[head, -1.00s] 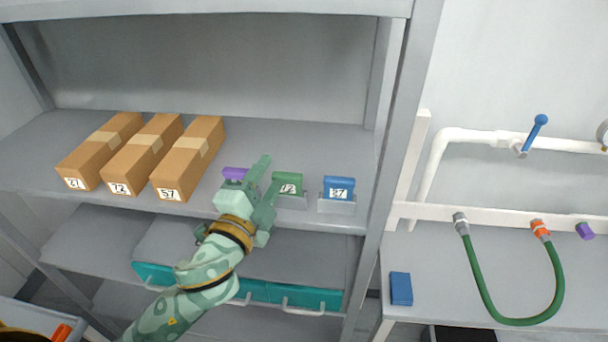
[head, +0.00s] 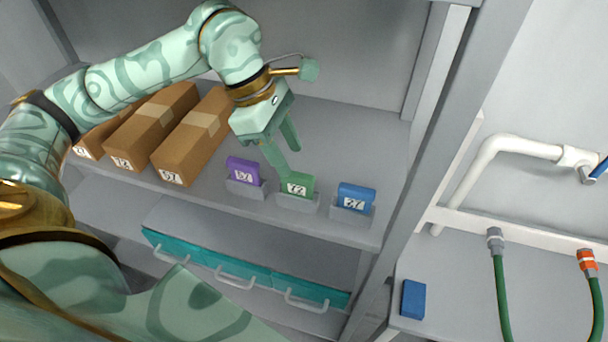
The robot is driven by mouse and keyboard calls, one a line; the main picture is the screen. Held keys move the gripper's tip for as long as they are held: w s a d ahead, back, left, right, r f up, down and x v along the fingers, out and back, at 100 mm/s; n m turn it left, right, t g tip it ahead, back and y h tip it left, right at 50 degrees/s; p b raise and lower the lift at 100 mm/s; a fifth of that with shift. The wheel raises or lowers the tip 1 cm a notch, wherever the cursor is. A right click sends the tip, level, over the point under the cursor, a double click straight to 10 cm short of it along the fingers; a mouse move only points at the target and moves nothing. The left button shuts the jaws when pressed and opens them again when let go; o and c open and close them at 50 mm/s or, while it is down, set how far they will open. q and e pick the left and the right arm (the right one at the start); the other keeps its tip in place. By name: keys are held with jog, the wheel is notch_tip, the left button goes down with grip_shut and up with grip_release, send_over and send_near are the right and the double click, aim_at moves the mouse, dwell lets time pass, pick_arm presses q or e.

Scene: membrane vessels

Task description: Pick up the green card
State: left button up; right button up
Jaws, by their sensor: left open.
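The green card (head: 298,186) stands in a small grey holder on the shelf, between a purple card (head: 243,171) on its left and a blue card (head: 355,197) on its right. Its label appears to read 72. My left gripper (head: 284,164) is open and points down at the green card from above and behind. One fingertip overlaps the card's upper left edge in the picture; I cannot tell whether it touches. Nothing is held in the gripper. My right gripper is not in view.
Several cardboard boxes (head: 193,139) stand on the shelf at left. The shelf's upright post (head: 431,130) rises at right. Teal drawers (head: 222,268) with handles are below. A blue block (head: 413,299) lies on the right bench near a green hose (head: 503,290).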

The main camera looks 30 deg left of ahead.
aim_at(294, 173)
pick_arm(q)
jog(key=shift+p+x, duration=0.3)
jog(key=shift+x, duration=0.8)
jog(key=x, duration=0.1)
jog(key=p+x, duration=0.1)
jog(key=x, duration=0.1)
jog(key=shift+s+f, duration=0.2)
jog(key=shift+f, duration=0.3)
jog(key=shift+d+f, duration=0.1)
jog(key=shift+f, duration=0.3)
grip_shut()
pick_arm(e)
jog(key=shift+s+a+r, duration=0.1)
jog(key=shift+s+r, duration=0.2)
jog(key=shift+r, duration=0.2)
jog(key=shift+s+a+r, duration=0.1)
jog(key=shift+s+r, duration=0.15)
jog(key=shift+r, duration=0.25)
